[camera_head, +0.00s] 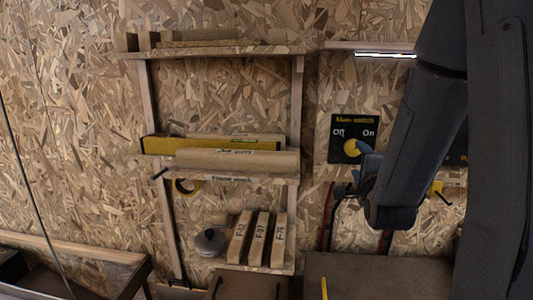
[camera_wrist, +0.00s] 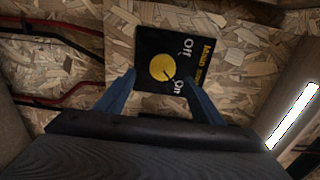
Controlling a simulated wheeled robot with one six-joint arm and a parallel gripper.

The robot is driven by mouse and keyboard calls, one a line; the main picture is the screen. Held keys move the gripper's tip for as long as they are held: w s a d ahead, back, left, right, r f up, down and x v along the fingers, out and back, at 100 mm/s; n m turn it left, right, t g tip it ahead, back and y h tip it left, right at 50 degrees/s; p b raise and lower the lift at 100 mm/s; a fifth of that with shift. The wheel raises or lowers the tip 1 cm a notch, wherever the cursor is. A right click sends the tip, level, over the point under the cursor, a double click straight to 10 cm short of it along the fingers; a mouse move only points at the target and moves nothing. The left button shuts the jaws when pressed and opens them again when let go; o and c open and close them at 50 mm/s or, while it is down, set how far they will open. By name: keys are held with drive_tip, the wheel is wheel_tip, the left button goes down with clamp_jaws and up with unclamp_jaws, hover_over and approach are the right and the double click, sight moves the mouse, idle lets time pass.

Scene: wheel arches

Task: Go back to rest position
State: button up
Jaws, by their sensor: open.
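My gripper (camera_head: 364,158) is at the black switch panel (camera_head: 340,125) on the chipboard wall, with its blue fingers near the yellow knob (camera_head: 352,147). In the wrist view my gripper (camera_wrist: 159,78) is open, with one finger on each side of the round yellow knob (camera_wrist: 160,66). The fingers look apart from the knob, but the exact depth gap cannot be told. The panel (camera_wrist: 150,38) reads "Off" and "On". A dark mark on the knob seems to point towards "On". My dark arm comes down from the upper right in the head view.
A wooden shelf (camera_head: 215,51) unit stands left of the panel. It holds a yellow box (camera_head: 160,145), a cardboard tube (camera_head: 238,160), a tape roll (camera_head: 187,186) and wooden blocks (camera_head: 258,240). A lit lamp (camera_head: 385,54) is above the panel. Red and black cables (camera_wrist: 60,95) run beside it.

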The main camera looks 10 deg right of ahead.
drive_tip(key=s+a+f+n+g+y, duration=0.4)
drive_tip(key=s+a+f+n+g, duration=0.2)
drive_tip(key=a+f+n+g, duration=0.5)
drive_tip(key=s+a+f+n+g, duration=0.2)
drive_tip(key=s+n, duration=0.1)
drive_tip(key=s, duration=0.3)
drive_tip(key=s+a+f+n+g, duration=0.2)
drive_tip(key=s+n, duration=0.1)
drive_tip(key=s, duration=0.3)
drive_tip(key=s+a+f+n+g+y, duration=0.1)
drive_tip(key=s+a+n+g, duration=0.1)
drive_tip(key=s, duration=0.5)
drive_tip(key=shift+a+f+n, duration=0.4)
drive_tip(key=shift+a+n, duration=0.1)
drive_tip(key=shift+n, duration=0.6)
